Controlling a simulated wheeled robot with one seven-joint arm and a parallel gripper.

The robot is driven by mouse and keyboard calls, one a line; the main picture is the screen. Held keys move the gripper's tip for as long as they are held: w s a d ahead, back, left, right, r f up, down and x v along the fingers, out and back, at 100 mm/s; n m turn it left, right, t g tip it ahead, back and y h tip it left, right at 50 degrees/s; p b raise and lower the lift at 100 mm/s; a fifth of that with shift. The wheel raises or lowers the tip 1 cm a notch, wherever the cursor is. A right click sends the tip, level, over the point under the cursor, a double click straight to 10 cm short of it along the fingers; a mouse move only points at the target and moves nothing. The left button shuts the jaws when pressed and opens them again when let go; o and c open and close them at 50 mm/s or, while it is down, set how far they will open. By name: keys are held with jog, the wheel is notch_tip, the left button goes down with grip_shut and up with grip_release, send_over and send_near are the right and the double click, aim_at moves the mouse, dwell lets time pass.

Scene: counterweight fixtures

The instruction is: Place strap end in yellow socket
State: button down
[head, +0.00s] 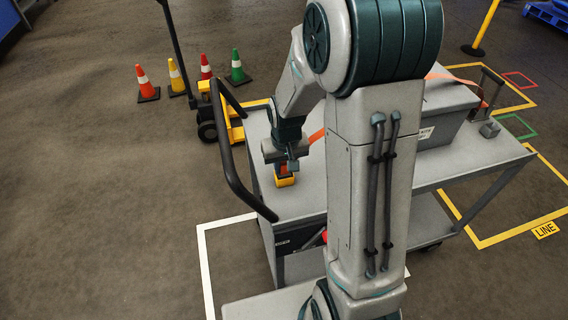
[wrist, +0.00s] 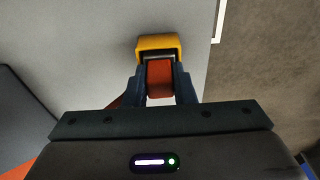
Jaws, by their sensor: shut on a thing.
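The yellow socket (head: 285,181) sits on the grey cart top near its left end, and it also shows in the wrist view (wrist: 158,42) just beyond my fingertips. My gripper (head: 286,166) points down right at the socket, and in the wrist view (wrist: 159,80) its two dark fingers are shut on the orange-red strap end (wrist: 160,78). The strap end lies at the socket's near edge and overlaps it in the picture. I cannot tell how deep it is in the socket. The orange strap (head: 317,136) shows behind my wrist, partly hidden by my arm.
The cart top (head: 300,204) carries a grey box (head: 447,105) on its right, partly hidden by my arm. A black cart handle (head: 238,150) curves up at the left end. Several cones and a yellow pallet jack (head: 236,131) stand behind on the floor.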

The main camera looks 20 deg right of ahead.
jog(key=shift+f, duration=0.2)
jog(key=c, duration=1.2)
grip_release()
jog(key=shift+r, duration=0.1)
jog(key=shift+r, duration=0.65)
notch_tip(320, 180, up, 11)
jog(key=s, duration=0.2)
jog(key=s+r+t, duration=0.1)
jog(key=s+r, duration=0.2)
jog(key=s, duration=1.1)
jog(key=shift+s+r, duration=0.2)
jog(key=shift+s, duration=0.15)
